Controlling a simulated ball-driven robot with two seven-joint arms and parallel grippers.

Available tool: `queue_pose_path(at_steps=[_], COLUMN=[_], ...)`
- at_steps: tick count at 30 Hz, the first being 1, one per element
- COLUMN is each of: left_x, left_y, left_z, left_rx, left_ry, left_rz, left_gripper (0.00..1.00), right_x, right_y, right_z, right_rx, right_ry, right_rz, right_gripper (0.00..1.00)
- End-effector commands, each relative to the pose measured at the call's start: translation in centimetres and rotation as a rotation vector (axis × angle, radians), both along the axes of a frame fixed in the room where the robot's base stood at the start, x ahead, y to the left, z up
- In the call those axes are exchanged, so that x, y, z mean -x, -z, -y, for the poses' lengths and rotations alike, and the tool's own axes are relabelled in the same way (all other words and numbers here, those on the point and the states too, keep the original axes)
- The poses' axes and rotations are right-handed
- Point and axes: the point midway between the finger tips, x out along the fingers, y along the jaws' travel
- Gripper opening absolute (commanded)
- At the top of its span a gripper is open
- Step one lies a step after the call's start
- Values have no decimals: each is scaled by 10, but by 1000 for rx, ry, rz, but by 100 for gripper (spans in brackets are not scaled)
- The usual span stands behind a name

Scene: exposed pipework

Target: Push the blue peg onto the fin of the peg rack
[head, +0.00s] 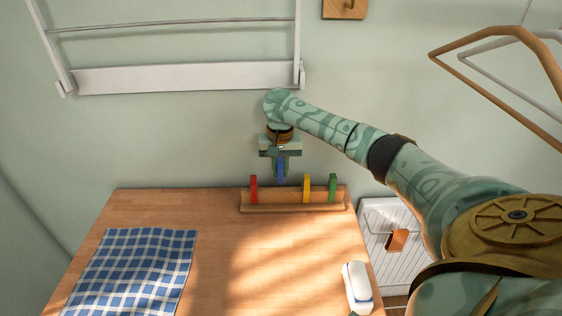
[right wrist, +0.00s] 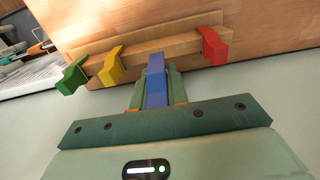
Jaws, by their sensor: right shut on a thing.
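The wooden peg rack (head: 293,208) stands at the back of the table, with a red peg (head: 254,188), a yellow peg (head: 306,187) and a green peg (head: 333,187) on it. My right gripper (head: 280,177) is above the rack, between the red and yellow pegs, shut on the blue peg (head: 280,168). In the right wrist view the blue peg (right wrist: 156,82) lies between the fingers and its far end reaches the rack (right wrist: 150,46). I cannot tell whether it sits on a fin, as the fin is hidden. My left gripper is not in view.
A blue checked cloth (head: 130,270) lies at the table's left. A white object (head: 357,286) lies at the table's right edge. A white wall rack (head: 180,78) hangs above left. The wooden table (head: 240,250) is clear in front of the peg rack.

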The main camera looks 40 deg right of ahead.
Motion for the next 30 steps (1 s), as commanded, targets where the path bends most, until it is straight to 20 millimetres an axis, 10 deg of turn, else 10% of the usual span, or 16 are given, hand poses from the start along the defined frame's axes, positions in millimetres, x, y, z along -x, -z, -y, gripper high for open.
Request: queue_pose_path(at_steps=[12,30], left_x=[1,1], left_y=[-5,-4], left_z=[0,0], left_rx=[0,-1], left_ry=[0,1], left_rz=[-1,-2], left_gripper=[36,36], right_x=[0,0], right_y=[40,49], right_z=[0,0], right_rx=[0,1], right_ry=[0,-1], right_rz=[-3,-1], right_gripper=[0,0])
